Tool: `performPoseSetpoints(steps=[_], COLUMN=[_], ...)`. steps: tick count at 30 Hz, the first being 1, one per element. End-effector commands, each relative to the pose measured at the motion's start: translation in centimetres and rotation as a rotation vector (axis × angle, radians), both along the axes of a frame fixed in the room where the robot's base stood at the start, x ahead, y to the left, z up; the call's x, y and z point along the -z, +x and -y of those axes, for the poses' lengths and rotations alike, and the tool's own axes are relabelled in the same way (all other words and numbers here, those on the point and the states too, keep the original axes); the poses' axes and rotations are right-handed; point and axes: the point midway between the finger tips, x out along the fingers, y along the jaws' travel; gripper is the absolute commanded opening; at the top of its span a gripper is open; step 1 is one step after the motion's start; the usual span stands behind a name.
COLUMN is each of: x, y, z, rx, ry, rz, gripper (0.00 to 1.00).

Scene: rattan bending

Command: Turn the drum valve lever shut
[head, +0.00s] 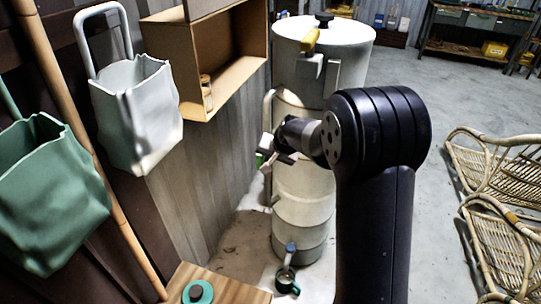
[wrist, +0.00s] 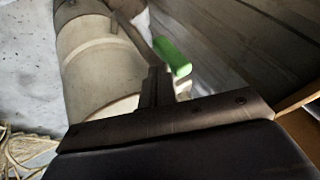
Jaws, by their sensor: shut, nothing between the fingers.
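The drum (head: 305,185) is a tall pale cylinder standing by the wall; it also shows in the wrist view (wrist: 95,65). A lever with a green grip (wrist: 173,57) lies right beside my fingertips in the wrist view. In the head view only a bit of green (head: 260,159) shows past my gripper. My gripper (head: 271,158) is shut and empty at the drum's left side; its fingers (wrist: 156,85) also show in the wrist view. I cannot tell whether they touch the grip. A yellow-gripped lever (head: 311,40) sits near the drum's top.
A blue-topped tap (head: 290,248) is low on the drum, above a dark green mug (head: 286,282). Rattan frames (head: 500,225) lie at right. Floor between is clear.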

Motion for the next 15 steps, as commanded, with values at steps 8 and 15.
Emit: performPoseSetpoints(steps=[8, 15], x=[-0.23, -0.45], y=[0.12, 0.47], z=[-0.14, -0.32], rx=[-0.001, -0.002], ry=[-0.025, -0.066], rz=[-0.013, -0.033], gripper=[0.0, 0.0])
